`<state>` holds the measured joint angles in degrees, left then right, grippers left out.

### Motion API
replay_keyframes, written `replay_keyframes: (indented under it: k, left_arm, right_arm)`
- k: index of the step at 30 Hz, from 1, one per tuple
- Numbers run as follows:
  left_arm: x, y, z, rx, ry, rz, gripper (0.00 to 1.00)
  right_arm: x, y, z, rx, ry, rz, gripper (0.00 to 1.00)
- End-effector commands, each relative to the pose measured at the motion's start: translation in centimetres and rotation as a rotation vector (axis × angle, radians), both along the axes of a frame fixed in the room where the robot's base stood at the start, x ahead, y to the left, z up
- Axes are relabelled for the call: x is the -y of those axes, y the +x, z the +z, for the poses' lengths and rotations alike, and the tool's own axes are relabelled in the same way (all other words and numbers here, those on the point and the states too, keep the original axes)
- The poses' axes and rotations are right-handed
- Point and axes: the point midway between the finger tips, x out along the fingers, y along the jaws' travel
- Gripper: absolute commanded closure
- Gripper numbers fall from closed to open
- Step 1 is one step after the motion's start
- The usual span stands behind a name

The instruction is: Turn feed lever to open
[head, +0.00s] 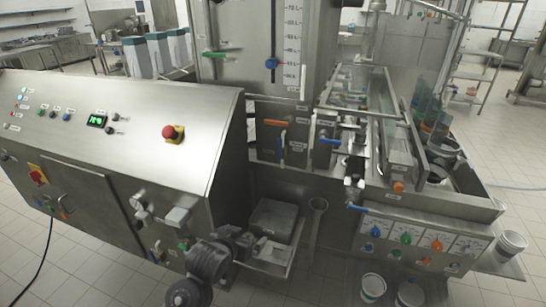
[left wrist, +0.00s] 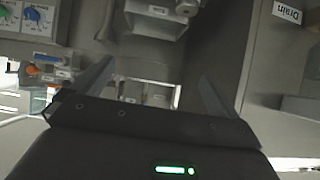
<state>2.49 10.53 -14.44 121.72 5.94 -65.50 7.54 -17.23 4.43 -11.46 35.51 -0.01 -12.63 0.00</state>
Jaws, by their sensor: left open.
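My right gripper is not in view.
A sloped control console (head: 120,110) with a red emergency button (head: 169,132) stands left of my arm. A panel with coloured dials (head: 422,240) is at the right.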

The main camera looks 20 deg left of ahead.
Motion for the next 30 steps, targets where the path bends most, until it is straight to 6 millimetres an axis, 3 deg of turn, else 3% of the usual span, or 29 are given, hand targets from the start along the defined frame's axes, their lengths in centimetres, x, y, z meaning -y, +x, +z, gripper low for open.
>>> replay_keyframes:
  k: [1, 3, 6, 9, 12, 16, 23, 30]
  left_arm:
    - [0.2, 3.1, 2.7, 0.081, -0.01, 0.005, 0.01]
    - [0.4, 7.2, 6.7, 0.196, -0.024, 0.009, 0.01]
    - [0.6, 11.9, 12.5, 0.349, -0.042, 0.013, 0.01]
    - [0.7, 14.8, 17.1, 0.46, -0.055, 0.015, 0.01]
    - [0.7, 16.4, 20.2, 0.53, -0.063, 0.016, 0.01]
    - [0.8, 17.2, 21.9, 0.568, -0.067, 0.016, 0.01]
    - [0.7, 18.0, 22.1, 0.571, -0.067, 0.017, 0.01]
    - [1.0, 21.8, 22.3, 0.569, -0.065, 0.017, 0.01]
  right_arm:
    - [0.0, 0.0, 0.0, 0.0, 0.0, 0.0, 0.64]
    - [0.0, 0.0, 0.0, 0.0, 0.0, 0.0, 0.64]
    - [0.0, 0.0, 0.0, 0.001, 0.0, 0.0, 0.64]
    - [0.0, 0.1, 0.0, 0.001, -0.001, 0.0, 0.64]
    - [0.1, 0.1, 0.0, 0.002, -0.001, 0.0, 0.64]
    - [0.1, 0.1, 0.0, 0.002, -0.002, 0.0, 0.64]
    - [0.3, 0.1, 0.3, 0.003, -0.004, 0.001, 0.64]
    - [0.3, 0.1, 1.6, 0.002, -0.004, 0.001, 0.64]
